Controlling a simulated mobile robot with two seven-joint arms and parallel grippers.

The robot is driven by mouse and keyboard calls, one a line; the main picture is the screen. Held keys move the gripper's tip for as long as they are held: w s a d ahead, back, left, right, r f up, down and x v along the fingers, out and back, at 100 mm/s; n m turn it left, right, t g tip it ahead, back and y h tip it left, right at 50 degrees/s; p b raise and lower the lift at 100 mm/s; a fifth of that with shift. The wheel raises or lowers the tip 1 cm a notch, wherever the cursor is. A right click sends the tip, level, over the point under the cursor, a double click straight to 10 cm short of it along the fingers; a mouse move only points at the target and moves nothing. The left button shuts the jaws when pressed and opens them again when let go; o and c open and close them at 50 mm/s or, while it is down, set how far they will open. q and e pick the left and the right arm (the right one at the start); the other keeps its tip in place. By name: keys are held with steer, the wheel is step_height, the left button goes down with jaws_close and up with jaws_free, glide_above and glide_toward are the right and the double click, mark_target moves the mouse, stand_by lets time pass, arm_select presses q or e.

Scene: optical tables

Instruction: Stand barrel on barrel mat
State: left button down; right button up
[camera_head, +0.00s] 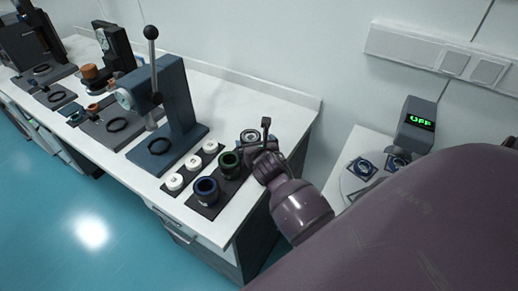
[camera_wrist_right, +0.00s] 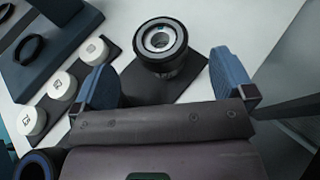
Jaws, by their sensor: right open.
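A dark barrel with a silver ring and a glassy centre (camera_wrist_right: 161,40) stands upright at the far end of the dark barrel mat (camera_wrist_right: 190,84) in the right wrist view. It also shows in the head view (camera_head: 249,136), beside my right gripper (camera_head: 257,143). In the wrist view my right gripper (camera_wrist_right: 163,76) is open, its two blue fingers wide apart and the barrel just ahead of the gap; I cannot tell whether they touch it. A green-ringed barrel (camera_head: 229,164) and a blue-ringed barrel (camera_head: 206,191) stand nearer on the mat. My left gripper is not in view.
A strip with three white caps (camera_head: 193,162) lies left of the mat. A blue press (camera_head: 171,104) with a tall lever stands behind it. The table edge is close on the right. A side table holds a device with a green display (camera_head: 420,122).

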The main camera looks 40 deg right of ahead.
steer(key=shift+v, duration=2.4)
